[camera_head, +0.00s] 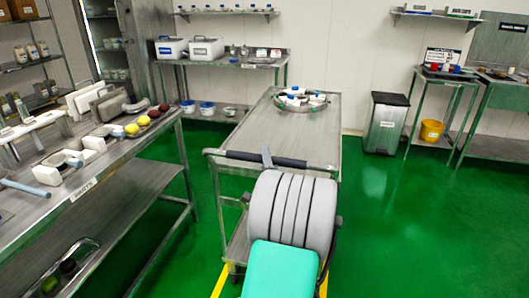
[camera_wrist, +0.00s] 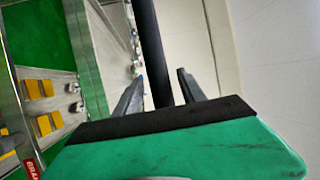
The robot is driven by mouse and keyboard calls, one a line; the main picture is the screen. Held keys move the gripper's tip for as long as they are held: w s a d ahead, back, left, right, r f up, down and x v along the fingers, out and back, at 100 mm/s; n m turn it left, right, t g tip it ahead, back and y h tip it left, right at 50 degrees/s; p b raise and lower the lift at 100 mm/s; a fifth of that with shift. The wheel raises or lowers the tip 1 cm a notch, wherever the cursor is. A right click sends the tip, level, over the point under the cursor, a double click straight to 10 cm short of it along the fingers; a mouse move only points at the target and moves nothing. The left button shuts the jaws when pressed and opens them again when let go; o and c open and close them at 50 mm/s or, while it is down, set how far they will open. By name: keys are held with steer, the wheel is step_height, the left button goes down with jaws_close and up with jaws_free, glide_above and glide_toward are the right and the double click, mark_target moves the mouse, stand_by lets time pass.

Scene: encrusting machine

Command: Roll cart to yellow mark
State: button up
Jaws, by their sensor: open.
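The steel cart (camera_head: 290,130) stands in the middle of the head view, its black push handle (camera_head: 235,155) on the near side. Yellow floor lines (camera_head: 220,281) show at the near end of the cart, on its left and right; my arm hides the floor between them. My gripper (camera_wrist: 160,90) is open in the wrist view, with the black handle bar (camera_wrist: 152,45) running between its two fingers. I cannot tell whether the fingers touch the bar. In the head view my arm covers most of the gripper and part of the handle.
A round tray (camera_head: 278,104) with several small containers sits on the cart's far end. A steel workbench (camera_head: 95,185) runs along the left. A back table (camera_head: 265,63), a grey bin (camera_head: 385,122) and a yellow bucket (camera_head: 431,130) stand beyond. Green floor is clear on the right.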

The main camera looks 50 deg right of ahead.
steer(key=x, duration=0.3)
steer(key=shift+c, duration=0.5)
jaws_close()
stand_by(0.9)
